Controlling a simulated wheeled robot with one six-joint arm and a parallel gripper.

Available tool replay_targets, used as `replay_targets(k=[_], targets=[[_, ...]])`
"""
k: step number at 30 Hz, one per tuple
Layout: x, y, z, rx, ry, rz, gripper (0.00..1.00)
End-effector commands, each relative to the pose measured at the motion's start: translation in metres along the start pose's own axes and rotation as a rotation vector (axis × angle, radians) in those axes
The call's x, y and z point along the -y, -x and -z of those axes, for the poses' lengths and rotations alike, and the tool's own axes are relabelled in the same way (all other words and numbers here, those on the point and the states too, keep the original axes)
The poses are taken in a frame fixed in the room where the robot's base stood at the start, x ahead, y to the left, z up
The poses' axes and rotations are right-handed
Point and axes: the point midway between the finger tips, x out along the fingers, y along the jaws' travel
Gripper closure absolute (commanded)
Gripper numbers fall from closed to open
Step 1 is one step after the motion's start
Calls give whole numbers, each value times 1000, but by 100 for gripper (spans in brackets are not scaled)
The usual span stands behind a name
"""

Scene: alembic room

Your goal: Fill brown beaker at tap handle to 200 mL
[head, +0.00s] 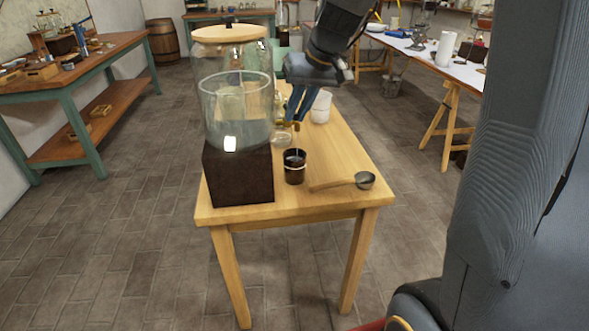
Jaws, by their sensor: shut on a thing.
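The brown beaker (294,174) stands upright on the small wooden table, beside the dark block under the large glass dispenser (237,105). Liquid stands in the dispenser. My gripper (296,120) reaches down from above, directly over the beaker, with its blue fingers shut on the tap handle. The handle is mostly hidden by the fingers; a small brass-coloured part shows at their tips. A thin pale stream appears to run from the tap down into the beaker. The beaker's fill level and markings are too small to read.
A white cup (321,107) and a glass dish (281,139) stand behind. A green-legged bench (90,55) is at left, a white-topped table (425,52) at right. The floor between is clear.

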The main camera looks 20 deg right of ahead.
Motion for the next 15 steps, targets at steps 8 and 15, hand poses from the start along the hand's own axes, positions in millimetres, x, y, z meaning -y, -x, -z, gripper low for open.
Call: replay_targets(k=[8, 15], targets=[[3, 0, -1, -6, -41, -17, 100], [7, 0, 0, -20, -96, -40, 100]])
